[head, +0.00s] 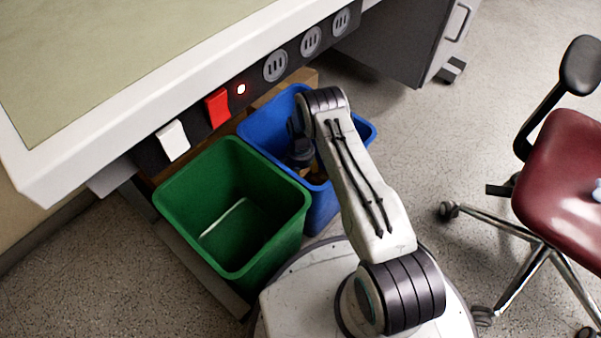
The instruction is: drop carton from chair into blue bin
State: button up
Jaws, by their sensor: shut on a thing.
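The blue bin (262,130) stands under the bench, right of the green bin. My gripper (308,166) hangs down over the blue bin's opening, and its fingers are mostly hidden by my arm and wrist. It is shut on a small brownish thing (320,172), probably the carton, of which only a sliver shows. The dark red chair (566,190) is at the right edge. No carton shows on the visible part of its seat. A small pale blue thing (597,190) lies there, cut off by the picture edge.
The bench (235,45) with switches and sockets overhangs the bins. A grey cabinet (405,45) stands behind. Speckled floor is free between bins and chair.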

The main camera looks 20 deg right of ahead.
jog(key=shift+s+f, duration=0.1)
jog(key=shift+f, duration=0.25)
jog(key=o, duration=0.9)
jog(key=shift+r, duration=0.75)
notch_tip(320, 180, up, 7)
jog(key=p, duration=0.9)
jog(key=shift+r, duration=0.2)
jog(key=shift+a, duration=0.1)
